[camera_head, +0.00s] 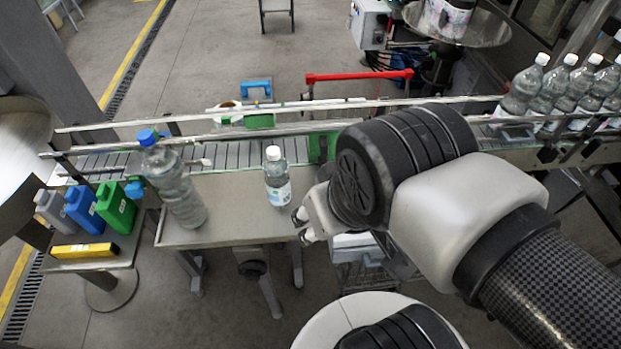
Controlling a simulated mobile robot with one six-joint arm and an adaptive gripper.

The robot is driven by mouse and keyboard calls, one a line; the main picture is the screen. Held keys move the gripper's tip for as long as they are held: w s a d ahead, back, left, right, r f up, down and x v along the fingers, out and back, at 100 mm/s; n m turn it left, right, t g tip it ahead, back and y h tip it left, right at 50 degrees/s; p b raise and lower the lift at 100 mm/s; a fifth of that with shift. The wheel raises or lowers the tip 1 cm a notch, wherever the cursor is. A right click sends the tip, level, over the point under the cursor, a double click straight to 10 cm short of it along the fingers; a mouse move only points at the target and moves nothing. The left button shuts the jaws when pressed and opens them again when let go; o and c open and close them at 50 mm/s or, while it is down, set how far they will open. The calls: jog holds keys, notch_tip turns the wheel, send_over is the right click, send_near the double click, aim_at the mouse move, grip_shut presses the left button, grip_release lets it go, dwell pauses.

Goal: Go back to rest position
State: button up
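My gripper (301,225) is at the middle of the view, at the end of my arm, just right of a small clear bottle. My wrist hides most of it, and I cannot tell whether its fingers are open or shut. The small bottle (277,178) has a white cap and a label and stands upright at the right part of a grey metal side table. It looks apart from my gripper. A larger clear bottle (173,182) with a blue cap stands on the left part of that table (232,222), slightly tilted in the picture.
A conveyor (232,155) with rails runs behind the table. Several capped bottles (524,88) stand on its right end. Grey, blue (84,209) and green (116,207) jugs and a yellow box (84,251) sit on a small stand at left. A red bar (358,76) lies beyond the conveyor.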

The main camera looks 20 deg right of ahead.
notch_tip(320, 180, down, 20)
jog(key=b, duration=2)
jog(key=shift+c, duration=0.4)
